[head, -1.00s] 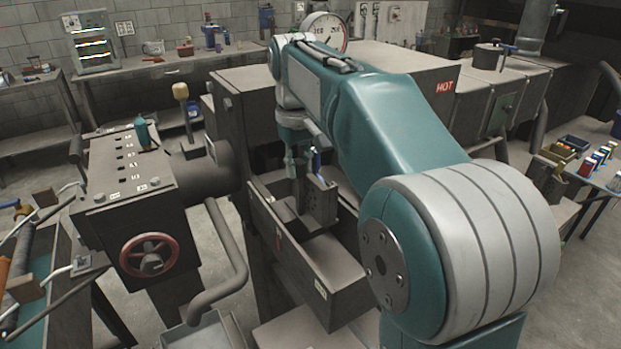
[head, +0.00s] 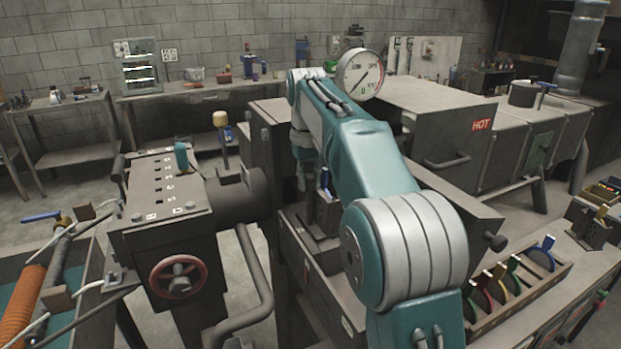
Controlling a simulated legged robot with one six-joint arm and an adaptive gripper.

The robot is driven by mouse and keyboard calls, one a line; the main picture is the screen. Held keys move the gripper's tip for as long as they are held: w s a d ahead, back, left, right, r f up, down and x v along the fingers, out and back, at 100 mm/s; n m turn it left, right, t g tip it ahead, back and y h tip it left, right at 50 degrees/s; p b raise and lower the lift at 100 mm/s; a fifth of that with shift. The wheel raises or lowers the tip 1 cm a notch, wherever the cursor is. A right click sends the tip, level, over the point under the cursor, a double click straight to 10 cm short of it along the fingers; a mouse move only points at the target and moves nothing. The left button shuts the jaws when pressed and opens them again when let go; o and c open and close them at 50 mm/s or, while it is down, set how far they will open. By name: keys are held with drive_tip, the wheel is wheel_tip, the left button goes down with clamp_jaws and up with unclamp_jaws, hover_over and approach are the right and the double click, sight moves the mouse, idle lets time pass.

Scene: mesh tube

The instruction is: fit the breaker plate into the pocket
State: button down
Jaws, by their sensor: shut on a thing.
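My gripper (head: 303,180) is small and partly hidden by my own arm; it points down over the open drawer-like box (head: 318,285). Its jaws are shut on what appears to be a dark upright piece with a blue handle (head: 325,182), right beside the fingers. The dark lower body (head: 327,213) has small holes and stands inside or just above the box; I cannot tell whether it touches the bottom. I cannot make out for certain which part is the breaker plate. The pocket is not clearly visible.
A machine with a red handwheel (head: 178,277) and a bent pipe (head: 262,300) stand left of the box. A round gauge (head: 363,74) and a hood marked HOT (head: 481,125) are behind.

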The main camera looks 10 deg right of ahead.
sight(309, 224)
wheel_tip(309, 224, down, 2)
drive_tip(key=shift+s+f, duration=0.1)
drive_tip(key=shift+f, duration=0.1)
drive_tip(key=shift+s+f, duration=0.2)
drive_tip(key=shift+f, duration=0.65)
drive_tip(key=shift+s+f, duration=0.2)
drive_tip(key=shift+f, duration=0.65)
drive_tip(key=c, duration=0.8)
unclamp_jaws()
drive_tip(key=shift+f, duration=0.1)
drive_tip(key=shift+o, duration=1.4)
drive_tip(key=shift+w+f, duration=0.1)
drive_tip(key=shift+w, duration=0.05)
drive_tip(key=shift+w+f, duration=0.25)
drive_tip(key=shift+w, duration=0.15)
drive_tip(key=shift+a+r, duration=0.1)
drive_tip(key=shift+r, duration=0.05)
